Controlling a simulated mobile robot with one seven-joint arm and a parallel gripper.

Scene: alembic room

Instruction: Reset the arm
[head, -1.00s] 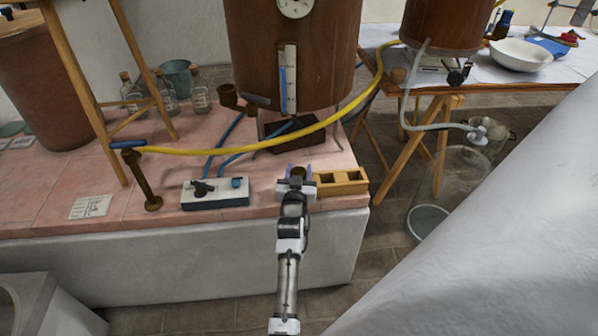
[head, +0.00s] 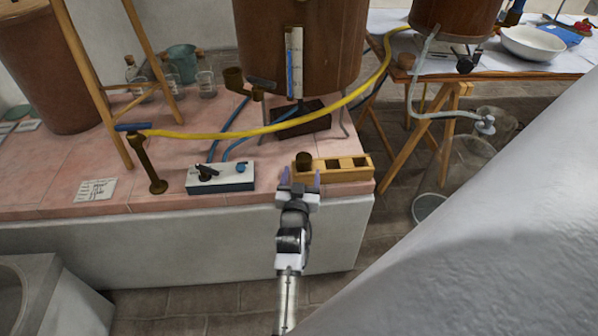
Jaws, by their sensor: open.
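My arm reaches up from the bottom of the head view. My gripper (head: 299,178) is at its end, with two purple-tipped fingers spread apart and nothing seen between them. It is over the front edge of the pink tiled bench (head: 60,190). Just beyond the fingers is a wooden block (head: 335,174) with square slots. A dark round cork-like piece (head: 304,160) stands at the block's left slot, apart from the fingers as far as I can tell.
A white valve box (head: 220,179) with blue tubes sits left of my gripper. A large brown vessel (head: 335,50) stands behind, with a yellow hose (head: 270,128) across its front. A pale sloping surface (head: 500,230) fills the right foreground.

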